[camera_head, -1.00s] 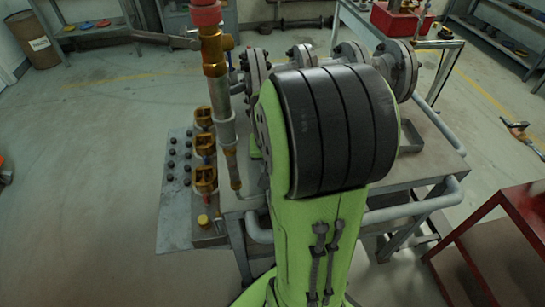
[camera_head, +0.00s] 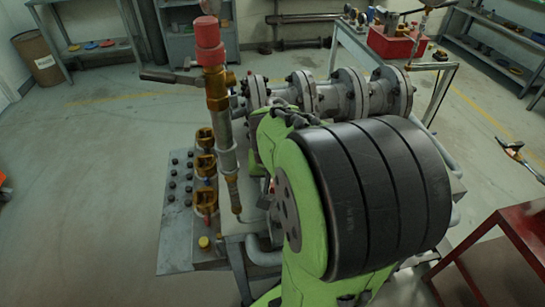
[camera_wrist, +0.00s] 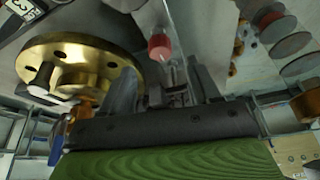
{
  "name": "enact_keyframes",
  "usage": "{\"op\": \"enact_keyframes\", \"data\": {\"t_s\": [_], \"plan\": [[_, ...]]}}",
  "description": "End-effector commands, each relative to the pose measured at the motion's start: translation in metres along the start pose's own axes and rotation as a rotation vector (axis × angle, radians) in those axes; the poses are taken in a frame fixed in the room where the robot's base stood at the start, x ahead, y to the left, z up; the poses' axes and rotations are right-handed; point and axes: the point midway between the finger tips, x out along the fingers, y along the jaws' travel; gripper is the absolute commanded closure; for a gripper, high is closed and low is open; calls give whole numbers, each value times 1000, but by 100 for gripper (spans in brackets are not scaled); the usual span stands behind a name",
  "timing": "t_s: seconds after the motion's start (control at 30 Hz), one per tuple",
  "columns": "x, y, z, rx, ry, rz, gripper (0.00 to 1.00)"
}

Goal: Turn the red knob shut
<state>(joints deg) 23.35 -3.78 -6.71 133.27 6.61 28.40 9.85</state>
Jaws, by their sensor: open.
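In the head view a red cylindrical knob (camera_head: 208,40) tops an upright brass and grey pipe (camera_head: 217,95) at the left side of the bench. In the wrist view a small red knob (camera_wrist: 160,46) stands on a thin pale stem ahead of the fingers; I cannot tell whether it is the same one. My gripper (camera_wrist: 165,82) is open, its dark fingers on either side below that knob, apart from it. Nothing is seen between the fingers except background fittings. In the head view my green and black arm hides my gripper.
A round brass flange (camera_wrist: 80,62) is close at left in the wrist view. Brass valves (camera_head: 205,167) line the bench's left side, and grey flanged pipe (camera_head: 345,95) runs along its back. A red table (camera_head: 510,245) stands at right.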

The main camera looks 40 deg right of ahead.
Motion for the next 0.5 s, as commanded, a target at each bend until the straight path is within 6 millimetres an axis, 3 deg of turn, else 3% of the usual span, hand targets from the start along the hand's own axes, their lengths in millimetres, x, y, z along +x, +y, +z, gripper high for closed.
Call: {"op": "enact_keyframes", "data": {"t_s": [0.03, 0.2, 0.33, 0.5], "plan": [[-22, -1, -3, -2, 6, -4, 39], [-67, -1, -3, -2, 5, -3, 39], [-89, -1, -2, -1, 3, -2, 39], [-97, 0, 0, 0, -1, 0, 39]]}}
